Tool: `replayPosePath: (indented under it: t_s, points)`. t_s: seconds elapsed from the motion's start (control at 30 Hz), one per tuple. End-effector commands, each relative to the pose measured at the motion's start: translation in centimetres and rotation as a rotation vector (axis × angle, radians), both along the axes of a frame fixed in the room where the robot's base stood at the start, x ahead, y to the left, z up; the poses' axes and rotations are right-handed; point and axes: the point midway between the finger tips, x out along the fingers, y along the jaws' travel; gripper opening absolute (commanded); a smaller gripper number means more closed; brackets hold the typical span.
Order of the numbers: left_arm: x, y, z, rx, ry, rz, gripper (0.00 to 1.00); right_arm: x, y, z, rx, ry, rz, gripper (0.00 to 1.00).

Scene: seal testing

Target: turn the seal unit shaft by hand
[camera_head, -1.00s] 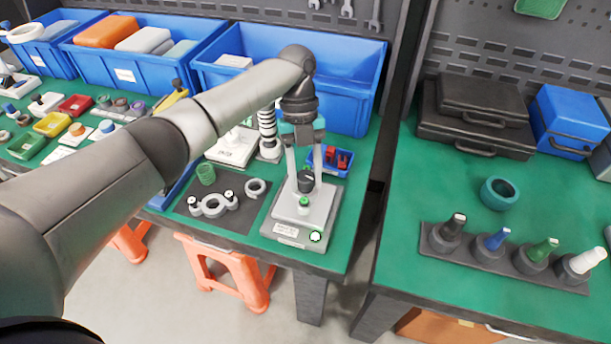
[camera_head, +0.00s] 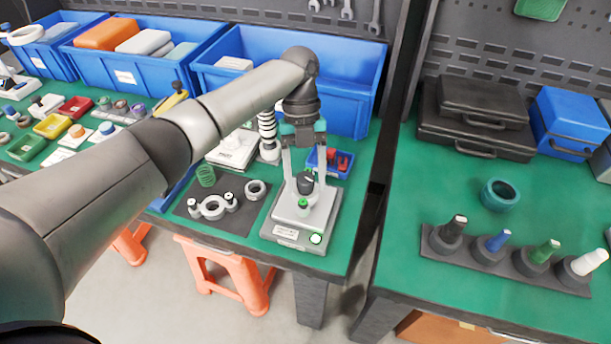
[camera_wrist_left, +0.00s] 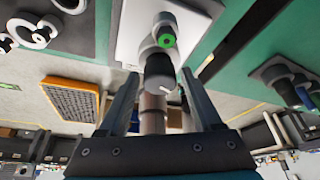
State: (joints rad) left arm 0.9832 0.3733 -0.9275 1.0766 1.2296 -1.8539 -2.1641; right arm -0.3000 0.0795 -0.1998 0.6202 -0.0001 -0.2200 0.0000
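The seal unit (camera_head: 272,228) is a grey block with a pale top plate at the right end of the left bench. A black shaft knob (camera_head: 305,185) stands on it, with a bright green ringed part (camera_head: 303,203) in front. My left gripper (camera_head: 305,178) points down with one finger on each side of the knob. In the left wrist view the black knob (camera_wrist_left: 160,72) with a white mark lies between the spread fingers (camera_wrist_left: 160,85), and gaps show on both sides. The fingers look open and apart from the knob. My right gripper is out of view.
A dark mat with a grey bracket (camera_head: 212,207), a green spring (camera_head: 206,176) and a ring (camera_head: 257,190) lies left of the unit. A small blue tray (camera_head: 343,170) and a large blue bin (camera_head: 340,110) stand behind. A gap separates the right bench (camera_head: 400,240).

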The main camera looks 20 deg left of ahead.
Motion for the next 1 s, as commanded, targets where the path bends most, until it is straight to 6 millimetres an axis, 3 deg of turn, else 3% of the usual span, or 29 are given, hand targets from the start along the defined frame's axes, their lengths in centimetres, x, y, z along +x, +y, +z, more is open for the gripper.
replayPosePath:
  t_s: [0.33, 0.47, 0.77, 1.0]
  points:
    - [0.1, 0.0, 0.1, -0.001, 0.001, 0.000, 0.76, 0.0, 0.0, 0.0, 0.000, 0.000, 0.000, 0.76]
    - [0.5, 0.1, 1.2, -0.003, -0.002, 0.002, 0.76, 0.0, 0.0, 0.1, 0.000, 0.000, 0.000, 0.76]
    - [2.8, 1.2, 7.5, -0.003, -0.003, 0.002, 0.76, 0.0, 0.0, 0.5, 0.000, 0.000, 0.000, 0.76]
    - [4.5, 2.0, 12.3, 0.000, -0.001, 0.002, 0.76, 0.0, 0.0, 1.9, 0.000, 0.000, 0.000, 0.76]
